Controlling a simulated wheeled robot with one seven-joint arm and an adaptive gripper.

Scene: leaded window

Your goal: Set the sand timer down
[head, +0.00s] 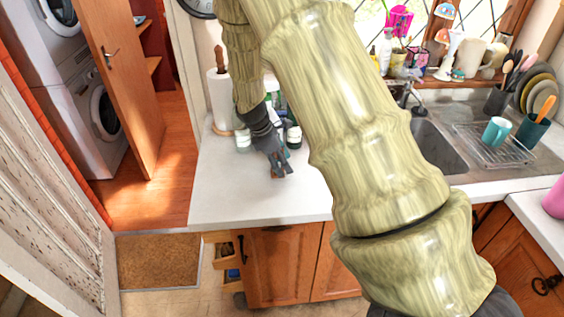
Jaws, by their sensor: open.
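My gripper (280,172) is at the end of my arm, low over the white worktop (225,185), left of the sink. It points down and is open. I cannot make out a sand timer clearly anywhere else. Whether that shape touches the worktop or the fingers cannot be told.
Jars and bottles (294,136) stand just behind my gripper, with a paper towel roll (219,95) to their left. A metal sink (436,147) and a dish rack (508,148) are at right. The worktop's front left is clear. My arm hides its middle.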

